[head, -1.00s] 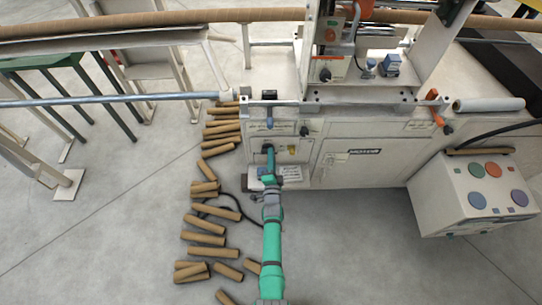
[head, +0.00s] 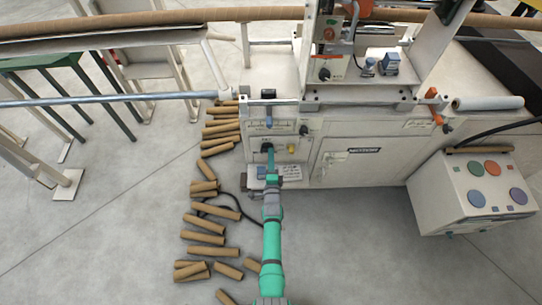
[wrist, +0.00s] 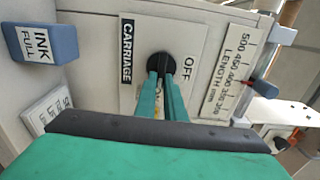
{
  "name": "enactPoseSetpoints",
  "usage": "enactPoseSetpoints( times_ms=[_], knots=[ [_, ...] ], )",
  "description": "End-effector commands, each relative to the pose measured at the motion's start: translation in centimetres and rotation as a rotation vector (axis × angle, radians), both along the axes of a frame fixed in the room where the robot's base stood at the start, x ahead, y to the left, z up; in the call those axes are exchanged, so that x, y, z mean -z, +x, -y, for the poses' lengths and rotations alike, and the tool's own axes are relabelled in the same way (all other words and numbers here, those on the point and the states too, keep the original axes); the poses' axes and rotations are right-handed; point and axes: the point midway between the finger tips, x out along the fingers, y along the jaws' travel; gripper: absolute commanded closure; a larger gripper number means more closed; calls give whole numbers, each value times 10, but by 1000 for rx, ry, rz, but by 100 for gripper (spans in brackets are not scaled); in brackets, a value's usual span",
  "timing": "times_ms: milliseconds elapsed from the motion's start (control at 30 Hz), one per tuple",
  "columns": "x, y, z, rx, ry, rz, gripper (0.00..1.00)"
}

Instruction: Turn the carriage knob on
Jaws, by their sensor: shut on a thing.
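The carriage knob (wrist: 160,64) is a round black knob on a white plate labelled CARRIAGE (wrist: 127,50), with OFF printed to its right in the wrist view. My gripper (wrist: 162,76) is shut on the knob, its two green fingers on either side of it. The fingers hide part of the knob and the lower plate, so its pointing direction is hard to tell. In the head view my gripper (head: 269,152) reaches the front panel of the white machine (head: 350,130), and the knob is small and mostly covered there.
A blue INK FULL block (wrist: 48,42) sits left of the knob in the wrist view, and a LENGTH scale (wrist: 232,70) sits right. Several cardboard tubes (head: 205,238) lie on the floor left of my arm. A control box (head: 470,200) stands at the right.

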Motion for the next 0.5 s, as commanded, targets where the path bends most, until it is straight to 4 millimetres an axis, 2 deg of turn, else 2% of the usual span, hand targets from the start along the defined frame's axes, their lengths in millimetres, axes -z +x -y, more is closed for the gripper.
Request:
enactPoseSetpoints(
  times_ms=[100,133,200,500],
  knots=[
    [0,0,2,4,2,-1,100],
    [0,0,2,4,2,-1,84],
    [0,0,2,3,2,-1,72],
    [0,-1,1,1,0,0,72]
  ],
)
